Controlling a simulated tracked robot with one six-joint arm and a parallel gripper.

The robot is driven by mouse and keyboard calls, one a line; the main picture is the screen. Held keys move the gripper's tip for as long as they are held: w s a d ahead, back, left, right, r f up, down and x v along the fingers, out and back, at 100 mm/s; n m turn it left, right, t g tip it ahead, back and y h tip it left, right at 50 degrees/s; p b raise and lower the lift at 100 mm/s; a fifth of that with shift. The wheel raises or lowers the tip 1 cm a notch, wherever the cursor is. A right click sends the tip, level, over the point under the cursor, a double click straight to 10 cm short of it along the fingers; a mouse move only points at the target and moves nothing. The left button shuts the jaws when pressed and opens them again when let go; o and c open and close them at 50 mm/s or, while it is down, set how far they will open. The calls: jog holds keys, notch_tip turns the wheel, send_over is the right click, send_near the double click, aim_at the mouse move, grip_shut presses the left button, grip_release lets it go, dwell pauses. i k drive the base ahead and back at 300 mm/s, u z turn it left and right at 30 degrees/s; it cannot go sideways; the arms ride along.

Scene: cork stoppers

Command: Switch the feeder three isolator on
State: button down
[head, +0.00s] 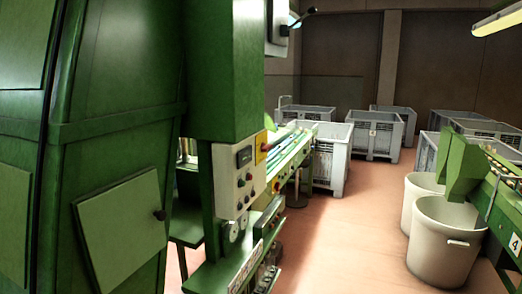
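My gripper is not in view. I cannot pick out an isolator marked for feeder three.
A large green cabinet (110,130) fills the left. A green conveyor (292,155) runs behind the control box. Grey crates (376,135) stand at the back. A pale bin (445,240) and a green machine marked 4 (515,244) stand at right. The reddish floor (345,240) between is clear.

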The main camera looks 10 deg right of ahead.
aim_at(263, 148)
jog(key=u, duration=0.05)
jog(key=k, duration=0.6)
jog(key=z, duration=0.4)
jog(key=i, duration=1.75)
jog(key=u, duration=0.55)
